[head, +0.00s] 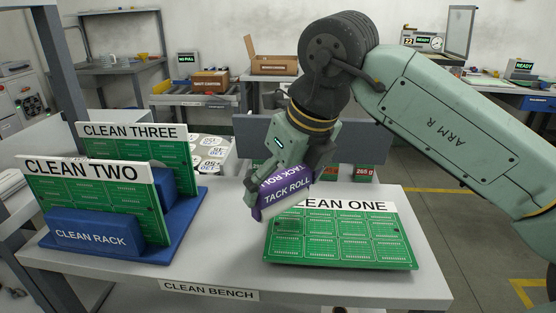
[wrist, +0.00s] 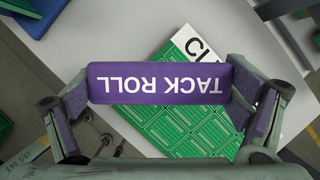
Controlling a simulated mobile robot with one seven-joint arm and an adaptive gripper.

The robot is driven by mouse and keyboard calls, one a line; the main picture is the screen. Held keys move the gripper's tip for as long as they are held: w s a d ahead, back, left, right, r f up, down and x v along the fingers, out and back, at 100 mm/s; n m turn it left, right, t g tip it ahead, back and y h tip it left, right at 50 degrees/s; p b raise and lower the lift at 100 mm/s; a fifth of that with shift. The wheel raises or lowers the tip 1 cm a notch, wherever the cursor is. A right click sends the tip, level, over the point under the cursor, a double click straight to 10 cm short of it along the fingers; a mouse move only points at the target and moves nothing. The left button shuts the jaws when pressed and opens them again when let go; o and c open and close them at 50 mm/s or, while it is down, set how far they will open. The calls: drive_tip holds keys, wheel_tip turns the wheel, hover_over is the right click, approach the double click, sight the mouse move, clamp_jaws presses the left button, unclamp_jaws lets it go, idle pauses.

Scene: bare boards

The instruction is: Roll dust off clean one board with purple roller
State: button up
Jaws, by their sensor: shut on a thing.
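My gripper (wrist: 165,95) is shut on the purple roller (wrist: 158,84), labelled TACK ROLL. The roller spans between the two fingers in the wrist view. In the head view the roller (head: 287,192) is tilted over the upper left corner of the green board labelled CLEAN ONE (head: 340,240). The board lies flat on the bench, and the roller covers the start of its label. The board also shows below the roller in the wrist view (wrist: 178,130). I cannot tell whether the roller touches the board. No dust can be made out on the board.
A blue rack (head: 190,222) at the left of the white bench (head: 215,262) holds two upright boards, CLEAN TWO (head: 100,205) and CLEAN THREE (head: 150,150). Bare bench lies between the rack and board one. A small box marked 265 g (head: 365,172) stands behind board one.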

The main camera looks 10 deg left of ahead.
drive_tip(key=shift+r+p, duration=1.65)
drive_tip(key=shift+r, duration=1.05)
drive_tip(key=shift+f, duration=0.1)
